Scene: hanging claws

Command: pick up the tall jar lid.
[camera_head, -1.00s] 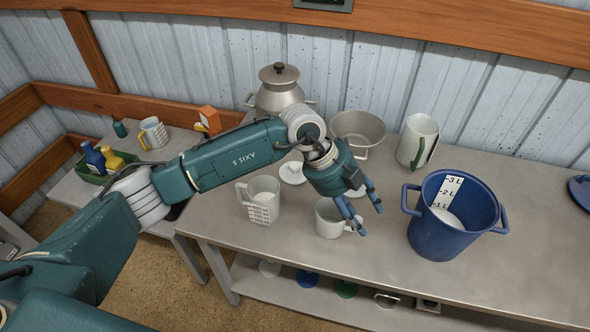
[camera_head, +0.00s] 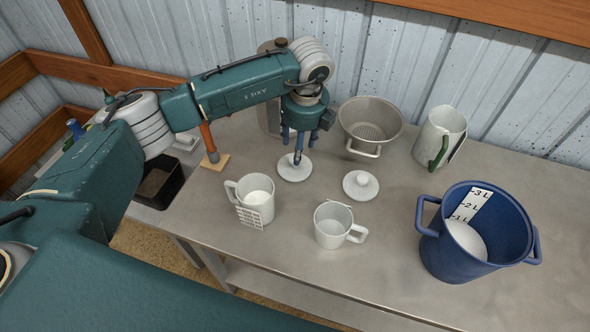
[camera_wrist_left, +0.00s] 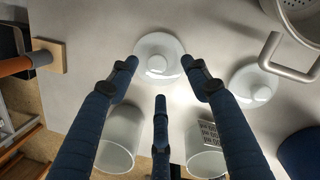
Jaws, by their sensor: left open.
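Two white knobbed lids lie on the grey table: a left lid (camera_head: 294,168) and a right lid (camera_head: 360,185). I cannot tell for sure which one is the tall jar lid. My left gripper (camera_head: 298,155) points down above the left lid, with blue fingers open and empty. In the left wrist view the left lid (camera_wrist_left: 160,57) lies ahead between the two upper fingertips, its rim partly behind them. The right lid (camera_wrist_left: 253,86) is off to the right in that view. I cannot tell whether the fingers touch the lid. My right gripper is not in view.
A white measuring cup (camera_head: 255,203) and a white mug (camera_head: 336,226) stand in front of the lids. A colander (camera_head: 370,122), a white jug (camera_head: 440,137) and a blue bucket (camera_head: 470,240) stand to the right. An orange-handled post (camera_head: 209,143) stands at left.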

